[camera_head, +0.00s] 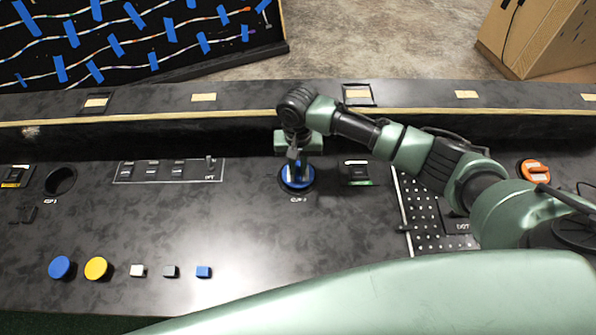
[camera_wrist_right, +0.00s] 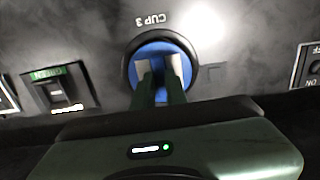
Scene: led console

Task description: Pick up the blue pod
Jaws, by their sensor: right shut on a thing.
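The blue pod (camera_head: 297,183) sits in the round dark cup marked CUP 3 on the black console. My right gripper (camera_head: 298,163) reaches down onto it from above. In the right wrist view the two fingers (camera_wrist_right: 162,75) are closed on the middle of the blue pod (camera_wrist_right: 160,48), whose blue rim shows around the fingertips. The pod's lower part is hidden in the cup, and I cannot tell whether it is raised at all. My left gripper is out of view.
A blue disc (camera_head: 60,267), a yellow disc (camera_head: 96,268) and white, grey and blue blocks (camera_head: 203,271) lie front left. An empty cup (camera_head: 61,180) is at left. A perforated panel (camera_head: 425,215) and an orange knob (camera_head: 534,170) are at right. A raised ledge runs behind.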

